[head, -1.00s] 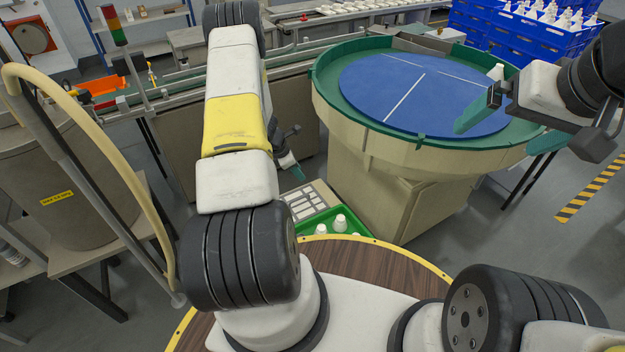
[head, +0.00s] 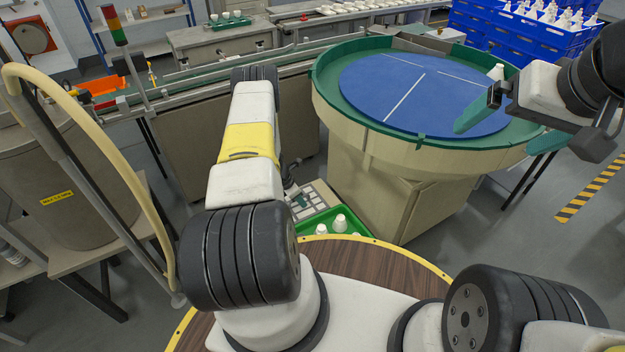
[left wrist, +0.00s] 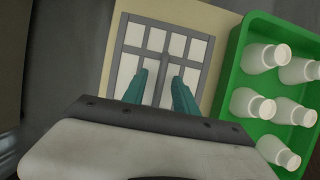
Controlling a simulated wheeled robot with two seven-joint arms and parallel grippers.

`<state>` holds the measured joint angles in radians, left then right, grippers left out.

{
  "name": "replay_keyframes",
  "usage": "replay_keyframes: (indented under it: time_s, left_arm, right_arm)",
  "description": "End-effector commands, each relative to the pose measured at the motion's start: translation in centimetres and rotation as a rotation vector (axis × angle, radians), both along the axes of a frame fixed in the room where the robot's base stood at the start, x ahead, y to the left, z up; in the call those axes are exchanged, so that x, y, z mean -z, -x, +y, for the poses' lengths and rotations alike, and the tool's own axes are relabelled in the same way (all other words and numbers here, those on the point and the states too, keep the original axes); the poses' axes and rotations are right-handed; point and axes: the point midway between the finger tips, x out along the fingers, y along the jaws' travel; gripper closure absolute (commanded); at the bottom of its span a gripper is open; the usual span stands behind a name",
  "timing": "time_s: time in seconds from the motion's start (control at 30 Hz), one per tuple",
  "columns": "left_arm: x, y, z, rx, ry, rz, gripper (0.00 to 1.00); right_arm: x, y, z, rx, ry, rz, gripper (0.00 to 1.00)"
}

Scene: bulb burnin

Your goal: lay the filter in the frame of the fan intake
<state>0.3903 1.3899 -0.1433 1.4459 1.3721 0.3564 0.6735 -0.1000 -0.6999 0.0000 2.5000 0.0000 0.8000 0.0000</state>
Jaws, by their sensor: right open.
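A grey grid with pale panes (left wrist: 198,49) lies on a beige surface, seen in the left wrist view. It also shows small in the head view (head: 318,192), partly behind my left arm. I cannot tell whether this grid is the filter, the intake frame, or both together. My left gripper (left wrist: 160,95) is over the grid's near part, its two teal fingers apart with no held thing visible between them. Whether the fingertips touch the grid is unclear. In the head view the left gripper (head: 298,199) is small and partly hidden. My right gripper (head: 480,110) is open above the blue round table.
A green tray (left wrist: 232,75) with several white bulb-shaped pieces stands right beside the grid. A round table (head: 390,97) with a green rim stands behind it, a white piece (head: 497,71) near its right edge. A conveyor (head: 190,82) runs along the back left.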

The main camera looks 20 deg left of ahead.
Motion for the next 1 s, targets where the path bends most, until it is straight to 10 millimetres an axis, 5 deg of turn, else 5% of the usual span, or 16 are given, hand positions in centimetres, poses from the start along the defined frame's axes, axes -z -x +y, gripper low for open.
replay_keyframes:
  time_s: [0.17, 0.33, 1.0]
  left_arm:
    - [-0.03, -0.03, 0.0, 0.0, 0.0, 0.0, 0.66]
    - [-0.05, -0.03, 0.0, 0.001, 0.0, 0.0, 0.99]
    - [-0.08, -0.04, 0.0, 0.001, 0.0, 0.0, 1.0]
  right_arm:
    - [-0.01, 0.01, 0.0, 0.0, 0.0, 0.0, 0.0]
    - [0.0, 0.0, 0.0, 0.0, 0.0, 0.0, 0.0]
    - [0.0, 0.0, 0.0, 0.0, 0.0, 0.0, 0.0]
